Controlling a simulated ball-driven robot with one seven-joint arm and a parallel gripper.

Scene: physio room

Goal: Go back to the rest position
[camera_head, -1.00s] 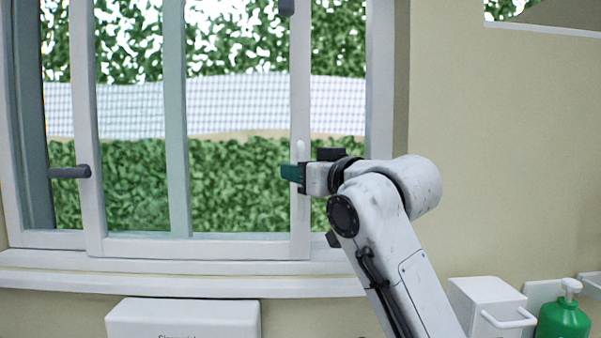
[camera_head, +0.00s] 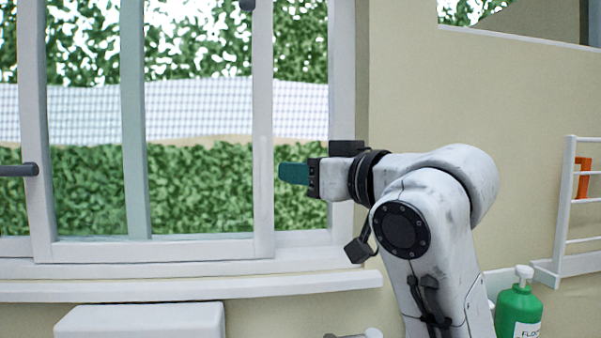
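My gripper (camera_head: 290,174) is at the end of my raised arm, in front of the window near its right side. Its teal fingers point left and show side-on as one block, so I cannot tell whether they are open or shut. No object shows in them. The window (camera_head: 262,215) has white frames with dark handles, and a green hedge shows outside. A dark window handle (camera_head: 18,170) is at the left edge, well away from my gripper.
The white sill (camera_head: 180,288) runs below the window. A white box (camera_head: 140,321) is below it. A green pump bottle (camera_head: 519,312) and a white wall rack (camera_head: 565,215) with an orange item are at the right. The beige wall (camera_head: 440,90) is bare above my arm.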

